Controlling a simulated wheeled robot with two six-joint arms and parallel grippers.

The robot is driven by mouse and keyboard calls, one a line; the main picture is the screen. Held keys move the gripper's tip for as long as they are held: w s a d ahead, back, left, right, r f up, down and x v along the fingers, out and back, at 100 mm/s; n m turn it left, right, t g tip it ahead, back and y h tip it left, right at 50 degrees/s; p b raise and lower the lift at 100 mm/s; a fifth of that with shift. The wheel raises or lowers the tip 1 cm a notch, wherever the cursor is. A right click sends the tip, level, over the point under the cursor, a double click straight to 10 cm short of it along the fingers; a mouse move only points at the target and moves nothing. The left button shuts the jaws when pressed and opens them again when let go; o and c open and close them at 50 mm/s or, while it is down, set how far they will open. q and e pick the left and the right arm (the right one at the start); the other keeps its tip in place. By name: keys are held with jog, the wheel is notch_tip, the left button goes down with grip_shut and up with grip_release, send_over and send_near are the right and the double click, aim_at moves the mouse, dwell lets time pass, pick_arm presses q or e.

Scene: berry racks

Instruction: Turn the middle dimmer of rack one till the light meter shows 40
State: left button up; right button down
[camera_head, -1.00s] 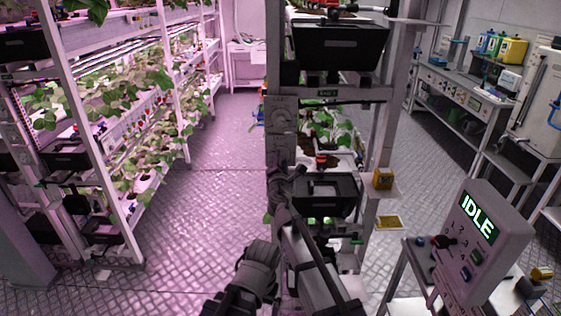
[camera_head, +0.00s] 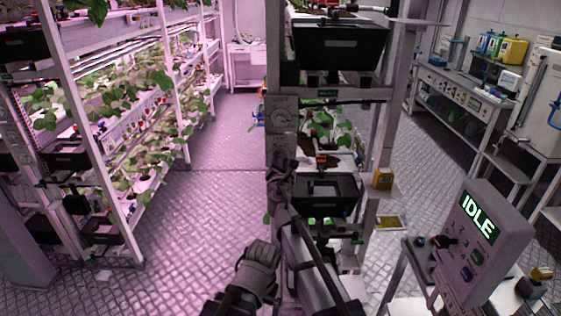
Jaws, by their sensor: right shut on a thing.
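Rack one's grey post (camera_head: 281,85) stands in the middle of the view with dimmer knobs on its face. One round dimmer (camera_head: 281,117) shows clear above my gripper. My right gripper (camera_head: 283,162) is against the post just below that dimmer, shut on what looks like the middle dimmer. The gripper hides this knob, so its angle cannot be read.
Black trays (camera_head: 340,45) and green plants (camera_head: 330,130) sit on the rack right of the post. A grey console (camera_head: 485,235) showing IDLE stands at lower right. Another plant rack (camera_head: 95,120) is at left. The aisle floor (camera_head: 220,150) between is clear.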

jog(key=shift+s, duration=0.1)
jog(key=c, duration=0.5)
grip_release()
jog(key=s, duration=0.7)
jog(key=shift+s, duration=0.35)
